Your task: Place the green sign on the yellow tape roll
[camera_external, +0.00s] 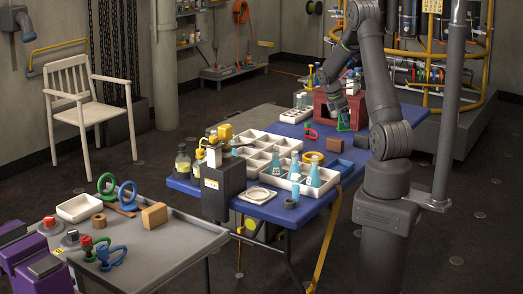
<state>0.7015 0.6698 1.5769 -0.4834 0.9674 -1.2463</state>
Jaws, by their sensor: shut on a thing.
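My gripper (344,114) is over the far right part of the blue table (400,127), in front of a dark red box. It is shut on a small green piece, which looks like the green sign (343,126); the sign is low, close to the table top, and I cannot tell whether it touches it. The yellow tape roll (313,158) lies flat on the table, nearer the camera and to the left of my gripper, beside the white divided tray. Its top looks bare.
The red box (328,104) stands behind my gripper. A red clamp-like piece (310,133) and a brown ring (335,145) lie between gripper and roll. A white divided tray (268,147) with blue flasks (314,174) stands left and near. A blue tray (340,166) lies right of the roll.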

